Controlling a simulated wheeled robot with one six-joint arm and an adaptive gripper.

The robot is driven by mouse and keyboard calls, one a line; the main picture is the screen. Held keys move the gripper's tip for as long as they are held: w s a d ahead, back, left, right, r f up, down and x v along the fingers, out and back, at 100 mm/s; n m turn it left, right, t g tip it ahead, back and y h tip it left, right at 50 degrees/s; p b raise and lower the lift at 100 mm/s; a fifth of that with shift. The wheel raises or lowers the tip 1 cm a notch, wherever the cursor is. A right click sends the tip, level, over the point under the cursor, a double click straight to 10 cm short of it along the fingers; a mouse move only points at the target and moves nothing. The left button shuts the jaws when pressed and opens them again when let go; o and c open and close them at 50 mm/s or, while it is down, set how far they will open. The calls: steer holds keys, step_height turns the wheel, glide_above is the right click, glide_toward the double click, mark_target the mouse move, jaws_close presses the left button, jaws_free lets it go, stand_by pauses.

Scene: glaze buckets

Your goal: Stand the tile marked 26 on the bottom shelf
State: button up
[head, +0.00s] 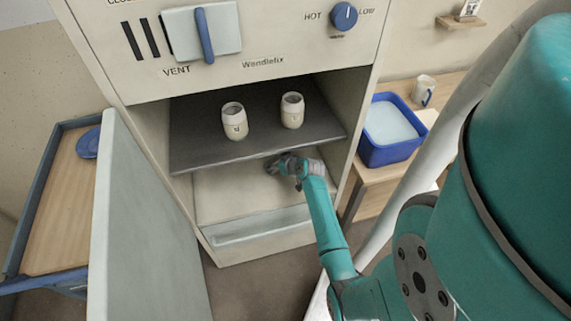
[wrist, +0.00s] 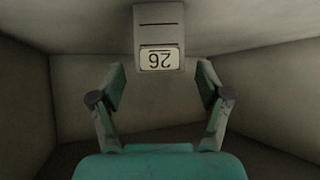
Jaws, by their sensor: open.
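The tile marked 26 (wrist: 160,25) shows in the wrist view as a pale block with dark slots and a white number plate. Its number appears upside down in this picture. It stands on the pale bottom shelf (wrist: 80,18), which lies along the top of the wrist view. My gripper (wrist: 162,84) is open and empty, its fingers spread to either side and apart from the tile. In the head view, my gripper (head: 290,166) reaches into the lower compartment, under the dark upper shelf. The bottom shelf (head: 235,195) shows there too, but the tile is hidden.
Two pale jars (head: 234,121) (head: 292,110) stand on the upper shelf (head: 200,145), above my gripper. The cabinet door (head: 140,225) is open at the left. A blue tub (head: 372,155) and a mug (head: 422,90) stand at the right. Side walls flank my gripper.

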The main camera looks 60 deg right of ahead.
steer(key=v, duration=0.9)
steer(key=s+a+n+t, duration=0.1)
steer(key=s+a, duration=0.3)
steer(key=a, duration=1)
steer(key=s+a, duration=0.3)
steer(key=a, duration=1)
steer(key=s+a+r+n+t+y, duration=0.4)
steer(key=s+a+r, duration=0.9)
steer(key=s+r, duration=0.2)
step_height(320, 180, up, 2)
steer(key=shift+s+a+r+y, duration=0.15)
steer(key=shift+s+a+y, duration=0.15)
steer(key=shift+a+y, duration=0.1)
